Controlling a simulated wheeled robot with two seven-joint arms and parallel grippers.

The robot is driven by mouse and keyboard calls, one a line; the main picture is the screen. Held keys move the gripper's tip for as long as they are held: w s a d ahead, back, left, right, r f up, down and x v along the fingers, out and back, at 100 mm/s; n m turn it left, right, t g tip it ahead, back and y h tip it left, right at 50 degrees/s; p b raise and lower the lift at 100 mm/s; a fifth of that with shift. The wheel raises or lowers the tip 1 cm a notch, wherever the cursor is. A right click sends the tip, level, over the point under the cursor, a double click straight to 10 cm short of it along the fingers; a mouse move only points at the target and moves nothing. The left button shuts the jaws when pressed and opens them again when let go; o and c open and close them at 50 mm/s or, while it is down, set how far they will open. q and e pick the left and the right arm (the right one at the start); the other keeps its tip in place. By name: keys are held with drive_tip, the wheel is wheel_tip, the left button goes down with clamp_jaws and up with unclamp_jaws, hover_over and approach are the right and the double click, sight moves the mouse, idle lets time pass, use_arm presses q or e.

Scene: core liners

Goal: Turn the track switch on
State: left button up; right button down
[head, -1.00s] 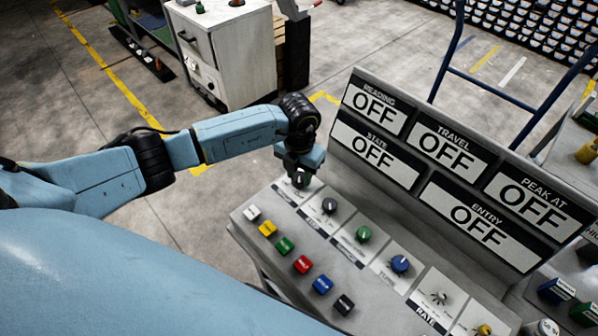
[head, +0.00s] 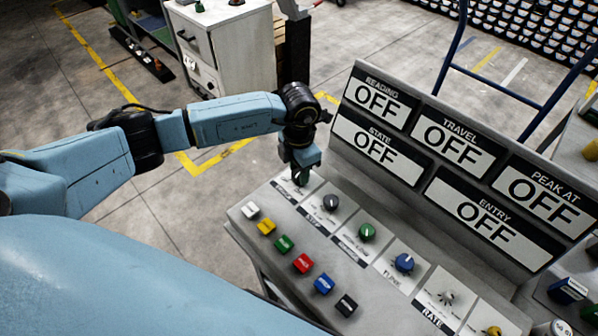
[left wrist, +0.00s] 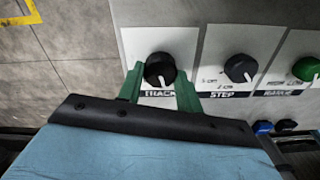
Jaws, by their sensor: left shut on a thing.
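The track switch is a black rotary knob (left wrist: 160,69) on a white plate labelled TRACK, at the left end of the knob row in the left wrist view. Its white pointer mark is toward the bottom of that picture. My left gripper (left wrist: 160,76) has its two green fingers on either side of the knob and is shut on it. In the head view my left gripper (head: 299,178) is at the far left end of the console (head: 262,186) and mostly hides the knob. The display panel signs READING, STATE, TRAVEL, ENTRY and PEAK AT all show OFF. My right gripper is not in view.
Beside the track switch is the black STEP knob (head: 330,203), then a green knob (head: 366,232) and a blue knob (head: 403,262). Coloured push buttons line the front edge. The upright display panel (head: 425,185) stands close behind the knobs. Open floor lies left.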

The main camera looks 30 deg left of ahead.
use_arm(q)
drive_tip(key=m+b, duration=0.3)
drive_tip(key=m, duration=0.2)
drive_tip(key=shift+w+f+m+b, duration=0.1)
drive_tip(key=shift+m+b, duration=0.2)
drive_tip(key=m+b, duration=0.3)
drive_tip(key=m, duration=0.1)
drive_tip(key=shift+m, duration=0.4)
drive_tip(key=shift+m+b, duration=0.65)
drive_tip(key=shift+m, duration=0.15)
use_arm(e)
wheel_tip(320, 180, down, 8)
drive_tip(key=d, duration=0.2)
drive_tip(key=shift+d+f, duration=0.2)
use_arm(q)
drive_tip(key=o, duration=1)
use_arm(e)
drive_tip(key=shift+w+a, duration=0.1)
use_arm(q)
drive_tip(key=shift+r, duration=0.25)
